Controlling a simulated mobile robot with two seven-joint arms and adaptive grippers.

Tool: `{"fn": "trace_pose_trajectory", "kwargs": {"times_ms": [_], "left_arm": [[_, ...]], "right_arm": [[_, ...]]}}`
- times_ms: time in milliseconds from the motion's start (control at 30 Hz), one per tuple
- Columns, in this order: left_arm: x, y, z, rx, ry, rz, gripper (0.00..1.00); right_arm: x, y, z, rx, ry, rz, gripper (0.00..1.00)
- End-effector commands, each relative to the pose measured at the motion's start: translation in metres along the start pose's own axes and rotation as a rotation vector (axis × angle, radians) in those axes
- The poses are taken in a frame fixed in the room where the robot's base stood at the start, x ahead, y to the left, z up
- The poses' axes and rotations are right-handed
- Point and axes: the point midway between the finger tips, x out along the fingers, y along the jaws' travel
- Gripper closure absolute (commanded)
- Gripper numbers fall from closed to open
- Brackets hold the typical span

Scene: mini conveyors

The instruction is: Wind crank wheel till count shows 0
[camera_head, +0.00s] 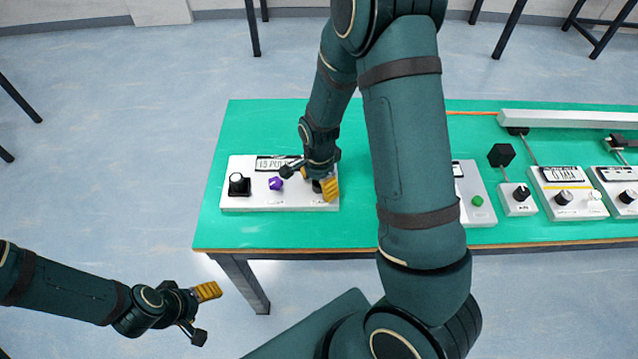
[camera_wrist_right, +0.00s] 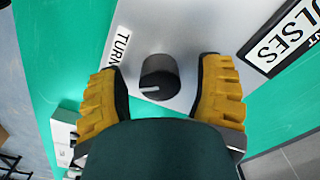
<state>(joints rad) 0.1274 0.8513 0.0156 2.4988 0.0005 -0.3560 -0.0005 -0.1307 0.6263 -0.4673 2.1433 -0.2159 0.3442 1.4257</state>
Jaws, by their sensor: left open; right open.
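The white counter box (camera_head: 255,203) stands at the left of the green table, with a small display (camera_head: 275,163) at its back edge. Its text is partly covered by my arm and too small to read surely. In the right wrist view, a dark round knob (camera_wrist_right: 158,75) with a pale pointer sits on the white panel beside the lettering "TURN". My right gripper (camera_wrist_right: 161,70) is open, its yellow fingers on both sides of this knob, with gaps visible. A display edge (camera_wrist_right: 283,38) reads "PULSES"; no number shows there. My left gripper (camera_head: 204,314) is open and empty, off the table's front left.
The box also carries a black knob (camera_head: 238,184) and a purple knob (camera_head: 275,183). More white control boxes (camera_head: 563,199) stand at the right of the table, with a long pale bar (camera_head: 570,121) behind. Bare table (camera_head: 300,229) lies in front of the counter box.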

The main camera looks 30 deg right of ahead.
Motion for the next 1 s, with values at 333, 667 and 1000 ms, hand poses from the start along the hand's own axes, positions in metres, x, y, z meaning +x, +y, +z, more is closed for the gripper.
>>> {"fn": "trace_pose_trajectory", "kwargs": {"times_ms": [333,667,1000], "left_arm": [[-0.0002,0.0001,-0.0001,0.000,0.000,0.000,0.33],[-0.0007,0.0002,0.0000,0.000,0.000,0.000,0.33],[-0.0043,0.0016,0.0004,0.000,-0.002,0.000,0.33]], "right_arm": [[-0.0004,0.0000,0.0001,0.000,0.000,0.000,0.84],[-0.0006,0.0000,0.0000,-0.017,0.000,0.000,1.00],[-0.0010,0.0000,-0.0001,-0.192,0.000,0.000,1.00]]}}
